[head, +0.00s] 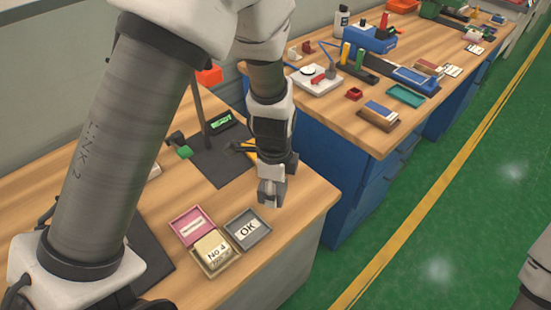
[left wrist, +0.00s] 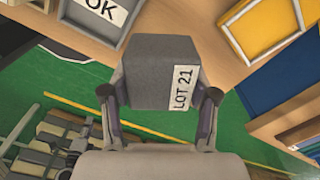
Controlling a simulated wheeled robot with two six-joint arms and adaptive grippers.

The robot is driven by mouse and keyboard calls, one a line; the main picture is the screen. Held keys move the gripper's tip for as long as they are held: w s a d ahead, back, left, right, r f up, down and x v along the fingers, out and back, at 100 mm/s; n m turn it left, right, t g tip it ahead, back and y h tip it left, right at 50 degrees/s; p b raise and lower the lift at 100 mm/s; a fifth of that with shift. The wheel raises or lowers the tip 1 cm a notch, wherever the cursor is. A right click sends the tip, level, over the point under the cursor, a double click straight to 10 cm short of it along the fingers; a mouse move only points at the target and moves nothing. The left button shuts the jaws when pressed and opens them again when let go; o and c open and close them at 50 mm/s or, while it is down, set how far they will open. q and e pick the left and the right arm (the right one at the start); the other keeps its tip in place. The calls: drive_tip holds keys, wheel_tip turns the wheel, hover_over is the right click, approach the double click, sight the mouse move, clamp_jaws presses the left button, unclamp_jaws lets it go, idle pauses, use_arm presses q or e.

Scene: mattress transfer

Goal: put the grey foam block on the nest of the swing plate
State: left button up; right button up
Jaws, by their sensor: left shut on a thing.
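My left gripper (left wrist: 160,105) is shut on a grey foam block (left wrist: 160,60) with a white "LOT 21" label. The fingers press on opposite sides of the block. In the head view my left gripper (head: 271,190) hangs over the front right part of the near bench, just above and right of the grey "OK" tray (head: 262,238). The block is small there and hard to separate from the fingers. I cannot clearly pick out the swing plate or its nest. My right gripper is not in view.
A pink tray (head: 178,222) and a yellow-cream "No.4" tray (head: 200,262) adjoin the OK tray. A dark mat (head: 222,168) with a green-screen device (head: 221,121) lies behind. A second bench (head: 340,125) holds many items. My left arm hides much of the near bench.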

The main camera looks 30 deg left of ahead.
sight(262, 195)
use_arm(q)
drive_tip(key=s+m, duration=0.1)
drive_tip(key=m, duration=0.1)
drive_tip(key=s+r+m+p, duration=0.1)
drive_tip(key=m, duration=0.2)
drive_tip(key=s+a+m, duration=0.1)
drive_tip(key=s+m, duration=0.1)
drive_tip(key=m, duration=0.1)
drive_tip(key=shift+r, duration=0.4)
drive_tip(key=w+a+p, duration=0.1)
drive_tip(key=w, duration=0.4)
drive_tip(key=w+a+f+p, duration=0.1)
drive_tip(key=w+a+p, duration=0.1)
drive_tip(key=w, duration=0.3)
drive_tip(key=w+a+p, duration=0.1)
drive_tip(key=w+p, duration=0.1)
drive_tip(key=w, duration=0.3)
drive_tip(key=shift+a+f, duration=0.3)
drive_tip(key=shift+a, duration=0.05)
drive_tip(key=shift+w+f+p, duration=0.15)
drive_tip(key=shift+f+p, duration=0.15)
drive_tip(key=shift+p, duration=0.15)
wheel_tip(262, 195, down, 3)
drive_tip(key=shift+r+p, duration=0.2)
drive_tip(key=shift+p, duration=0.25)
drive_tip(key=shift+f, duration=0.4)
drive_tip(key=o, duration=1)
drive_tip(key=shift+o, duration=0.2)
drive_tip(key=shift+r, duration=0.1)
